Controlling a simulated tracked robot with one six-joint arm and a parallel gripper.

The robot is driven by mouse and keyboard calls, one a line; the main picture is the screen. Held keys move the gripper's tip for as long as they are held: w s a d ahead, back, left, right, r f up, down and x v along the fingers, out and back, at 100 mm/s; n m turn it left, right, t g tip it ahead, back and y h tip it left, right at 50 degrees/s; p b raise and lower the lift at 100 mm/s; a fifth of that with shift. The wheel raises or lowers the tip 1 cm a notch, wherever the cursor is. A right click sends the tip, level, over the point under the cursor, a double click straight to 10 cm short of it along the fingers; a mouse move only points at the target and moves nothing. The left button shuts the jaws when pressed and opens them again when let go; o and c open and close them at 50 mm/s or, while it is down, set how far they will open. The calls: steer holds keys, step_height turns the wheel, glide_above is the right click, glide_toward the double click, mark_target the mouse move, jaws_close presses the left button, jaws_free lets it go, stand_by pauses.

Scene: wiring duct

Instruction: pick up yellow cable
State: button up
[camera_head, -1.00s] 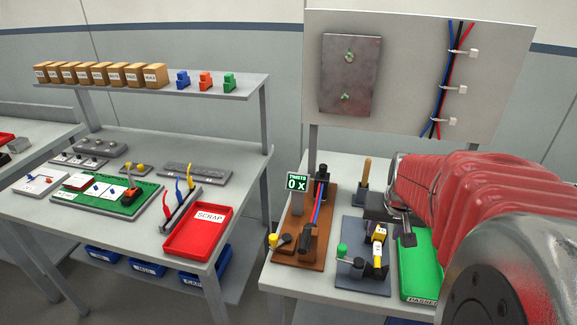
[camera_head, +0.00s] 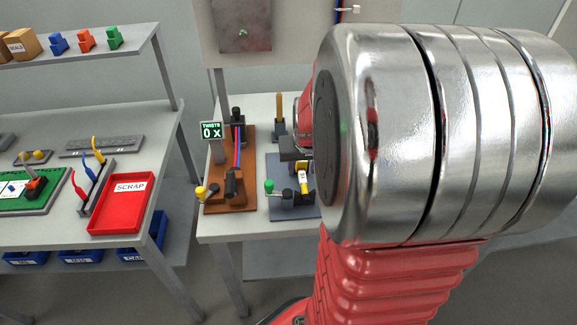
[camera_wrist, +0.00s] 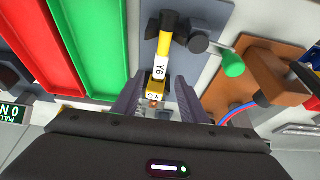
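A yellow cable piece with white Y6 labels (camera_wrist: 160,66) sits in a small fixture with a black clamp. It also shows in the head view (camera_head: 303,178), partly covered by my arm. My gripper (camera_wrist: 157,90) has one finger on each side of the cable's lower part, with gaps showing between fingers and cable. In the head view my gripper (camera_head: 292,149) is just above and beside the cable, mostly hidden behind my large wrist. Another yellow cable (camera_head: 98,148) stands in a rack on the left table, beside a blue one.
The fixture's blue-grey base (camera_head: 281,209) carries a green-knobbed lever (camera_wrist: 232,63). A brown twisting fixture (camera_head: 229,203) with red and blue wires stands left of it. Green (camera_wrist: 98,40) and red trays lie left in the wrist view. A red scrap tray (camera_head: 107,219) sits on the left table.

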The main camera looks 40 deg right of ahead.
mark_target(302, 173)
steer(key=shift+x, duration=1.6)
jaws_close()
